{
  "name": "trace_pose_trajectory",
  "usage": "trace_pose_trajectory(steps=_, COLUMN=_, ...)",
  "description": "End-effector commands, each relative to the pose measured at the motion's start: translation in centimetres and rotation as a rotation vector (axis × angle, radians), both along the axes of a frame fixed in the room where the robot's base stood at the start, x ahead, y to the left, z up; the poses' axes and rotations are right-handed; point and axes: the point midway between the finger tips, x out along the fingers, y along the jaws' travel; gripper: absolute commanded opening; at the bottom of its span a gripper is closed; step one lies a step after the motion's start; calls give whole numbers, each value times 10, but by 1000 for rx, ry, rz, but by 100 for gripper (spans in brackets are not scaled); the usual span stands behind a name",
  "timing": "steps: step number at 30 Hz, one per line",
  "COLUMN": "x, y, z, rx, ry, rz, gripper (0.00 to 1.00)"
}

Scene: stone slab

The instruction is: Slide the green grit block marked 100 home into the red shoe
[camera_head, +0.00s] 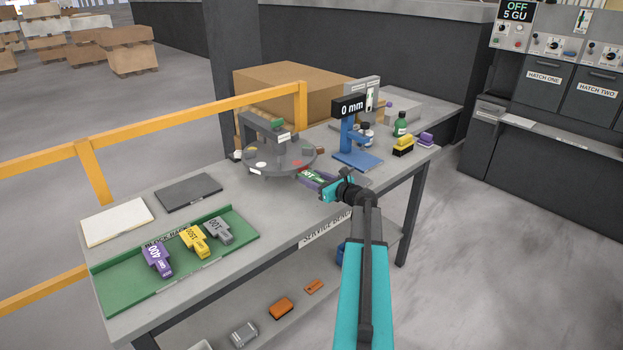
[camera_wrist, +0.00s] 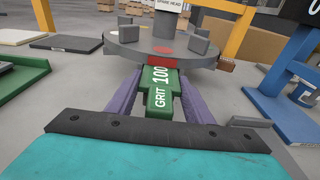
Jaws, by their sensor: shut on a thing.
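The green grit block (camera_wrist: 160,92), marked GRIT 100, lies between the purple fingers of my gripper (camera_wrist: 160,105) in the wrist view. My gripper is shut on it. The block's far end points at the rim of the round grey head, where a strip of red (camera_wrist: 164,64), apparently the red shoe, shows behind it. The far end is at or just under the rim; I cannot tell how deep it sits. In the head view my gripper (camera_head: 312,178) is at the front right edge of the round head (camera_head: 262,165), and the green block shows between its fingers.
A blue stand with a "0 mm" display (camera_head: 348,107) is close to the right of my gripper. A green tray (camera_head: 130,288) with several marked blocks lies at the front left. White and dark plates (camera_head: 188,192) lie behind it. Bottles and a yellow block (camera_head: 403,145) stand at right.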

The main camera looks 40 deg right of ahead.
Motion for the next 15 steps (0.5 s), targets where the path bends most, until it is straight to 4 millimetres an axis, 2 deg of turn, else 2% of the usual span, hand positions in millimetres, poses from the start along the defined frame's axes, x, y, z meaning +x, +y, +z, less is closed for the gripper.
trace_pose_trajectory(steps=15, x=-12, y=1, z=2, rx=0, ry=-1, rz=0, gripper=16)
